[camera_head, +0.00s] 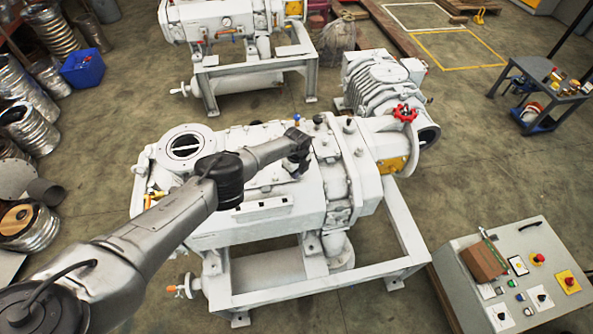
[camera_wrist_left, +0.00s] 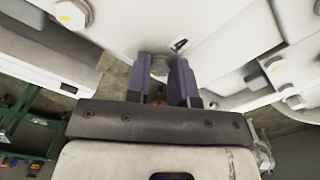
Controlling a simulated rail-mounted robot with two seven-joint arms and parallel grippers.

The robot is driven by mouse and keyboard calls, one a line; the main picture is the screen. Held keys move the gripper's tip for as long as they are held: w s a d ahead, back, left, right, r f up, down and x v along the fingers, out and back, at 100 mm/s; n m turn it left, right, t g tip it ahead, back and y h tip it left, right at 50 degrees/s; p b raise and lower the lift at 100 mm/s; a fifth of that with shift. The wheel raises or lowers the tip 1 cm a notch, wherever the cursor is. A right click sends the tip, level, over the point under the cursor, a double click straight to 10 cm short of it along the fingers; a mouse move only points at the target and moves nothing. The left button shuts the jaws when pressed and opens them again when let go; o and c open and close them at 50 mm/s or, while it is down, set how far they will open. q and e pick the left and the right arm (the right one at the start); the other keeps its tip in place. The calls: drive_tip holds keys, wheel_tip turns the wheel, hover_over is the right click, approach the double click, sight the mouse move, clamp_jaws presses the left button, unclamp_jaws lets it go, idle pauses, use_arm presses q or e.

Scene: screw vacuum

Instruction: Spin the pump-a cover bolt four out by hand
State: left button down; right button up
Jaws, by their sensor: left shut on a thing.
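The white pump (camera_head: 270,205) stands on its frame in the middle of the head view. My left arm reaches over it from the left, and my left gripper (camera_head: 296,168) points down at the pump's top near its middle. In the left wrist view the two purple fingers of the gripper (camera_wrist_left: 160,82) are shut on a bolt (camera_wrist_left: 159,66), whose head shows between them against the white casting. The head view is too coarse to show this bolt. My right gripper is in neither view.
Other bolt heads (camera_wrist_left: 275,65) sit on the white castings beside the fingers. A red handwheel (camera_head: 404,113) stands up at the pump's right end. A control console (camera_head: 510,285) is at lower right, and a small tool table (camera_head: 545,82) at upper right.

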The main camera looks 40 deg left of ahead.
use_arm(q)
drive_tip(key=shift+s+f, duration=0.1)
drive_tip(key=shift+f, duration=0.05)
drive_tip(key=c, duration=1)
unclamp_jaws()
drive_tip(key=shift+r, duration=0.25)
wheel_tip(320, 180, up, 5)
drive_tip(key=p, duration=0.3)
drive_tip(key=shift+r, duration=0.2)
drive_tip(key=shift+r+p, duration=0.8)
drive_tip(key=shift+r, duration=3.3)
